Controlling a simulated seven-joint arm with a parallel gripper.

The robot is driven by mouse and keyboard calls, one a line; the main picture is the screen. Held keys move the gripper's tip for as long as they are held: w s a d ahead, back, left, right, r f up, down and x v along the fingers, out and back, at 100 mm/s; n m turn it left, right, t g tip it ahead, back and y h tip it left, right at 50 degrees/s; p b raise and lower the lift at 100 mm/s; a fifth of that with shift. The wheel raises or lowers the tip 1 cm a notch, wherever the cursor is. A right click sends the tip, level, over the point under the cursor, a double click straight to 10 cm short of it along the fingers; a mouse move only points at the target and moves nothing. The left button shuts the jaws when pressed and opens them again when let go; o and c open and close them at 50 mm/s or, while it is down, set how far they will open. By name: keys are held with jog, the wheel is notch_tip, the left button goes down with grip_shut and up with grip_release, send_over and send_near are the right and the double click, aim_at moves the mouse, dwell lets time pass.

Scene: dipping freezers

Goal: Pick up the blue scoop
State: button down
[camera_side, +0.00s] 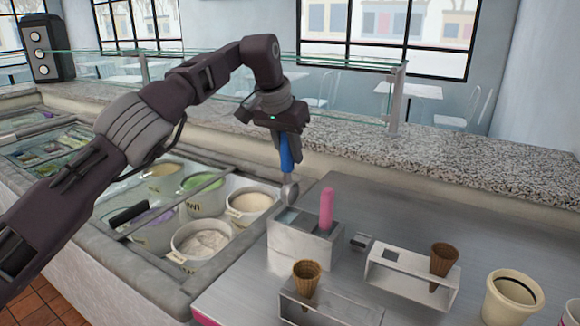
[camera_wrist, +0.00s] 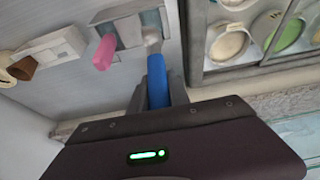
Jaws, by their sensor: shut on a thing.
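The blue scoop (camera_side: 286,155) has a blue handle and a grey metal head. In the side view it hangs below my gripper (camera_side: 282,147), handle up and head down. The scoop's head is just above or at the left compartment of the metal scoop holder (camera_side: 305,246); I cannot tell whether it is fully clear of it. My gripper is shut on the blue handle. In the wrist view the blue handle (camera_wrist: 157,80) sticks out past my gripper (camera_wrist: 158,98). The fingers are partly hidden there by the gripper body.
A pink-handled scoop (camera_side: 326,210) stands in the holder's right compartment. Cone stands (camera_side: 412,278) with cones are at the right and front. A cream tub (camera_side: 511,298) is at the far right. The freezer with ice cream tubs (camera_side: 203,240) lies left. A glass shield (camera_side: 345,95) stands behind.

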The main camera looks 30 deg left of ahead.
jog(key=shift+s+r, duration=0.15)
jog(key=shift+s, duration=0.6)
jog(key=s, duration=1.6)
jog(key=shift+s+f, duration=0.2)
jog(key=shift+s, duration=0.1)
jog(key=c, duration=2)
grip_release()
jog(key=shift+c, duration=0.2)
grip_shut()
